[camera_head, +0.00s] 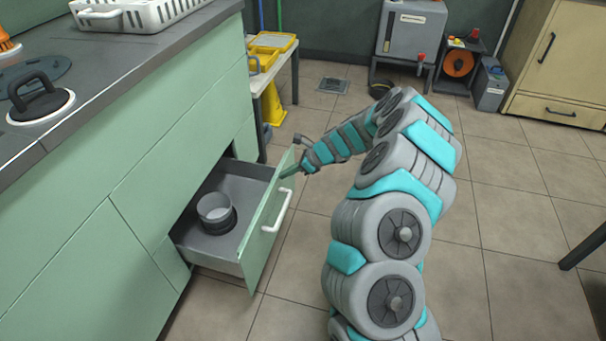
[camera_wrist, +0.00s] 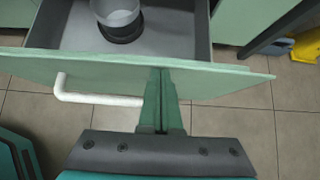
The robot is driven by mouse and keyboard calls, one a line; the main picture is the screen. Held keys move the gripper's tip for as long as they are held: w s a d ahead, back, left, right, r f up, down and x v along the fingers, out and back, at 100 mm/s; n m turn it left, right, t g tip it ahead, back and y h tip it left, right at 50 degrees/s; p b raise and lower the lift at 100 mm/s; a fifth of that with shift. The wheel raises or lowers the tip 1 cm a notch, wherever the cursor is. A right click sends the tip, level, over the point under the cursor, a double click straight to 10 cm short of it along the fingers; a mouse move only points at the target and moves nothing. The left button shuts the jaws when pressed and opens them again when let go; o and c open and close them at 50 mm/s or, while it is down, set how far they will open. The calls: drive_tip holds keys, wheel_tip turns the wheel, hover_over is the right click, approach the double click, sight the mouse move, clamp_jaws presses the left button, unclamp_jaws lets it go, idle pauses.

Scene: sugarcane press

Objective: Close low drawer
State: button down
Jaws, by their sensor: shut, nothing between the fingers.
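The low drawer stands open, pulled out of the green cabinet. Its green front (camera_head: 265,228) has a white bar handle (camera_head: 278,210), and a round grey pot (camera_head: 217,211) sits inside on the drawer floor. My gripper (camera_head: 292,175) is shut and empty at the far end of the drawer front, near its top edge. In the wrist view, my gripper (camera_wrist: 162,75) has its fingertips at the outer face of the drawer front (camera_wrist: 225,82), to the right of the white handle (camera_wrist: 95,100). It looks touching or very close; I cannot tell which.
The green cabinet (camera_head: 125,200) carries a grey countertop (camera_head: 110,75) with a white rack (camera_head: 140,12) and a black-handled lid (camera_head: 40,98). A small table (camera_head: 275,70) with yellow items stands beyond the drawer. Tiled floor (camera_head: 500,220) is open on the right.

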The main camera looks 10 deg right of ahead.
drive_tip(key=w+a+p, duration=0.1)
drive_tip(key=w+a, duration=0.3)
drive_tip(key=a, duration=0.4)
drive_tip(key=w+a+p, duration=0.1)
drive_tip(key=w+a, duration=0.4)
drive_tip(key=a, duration=0.3)
drive_tip(key=shift+w, duration=0.15)
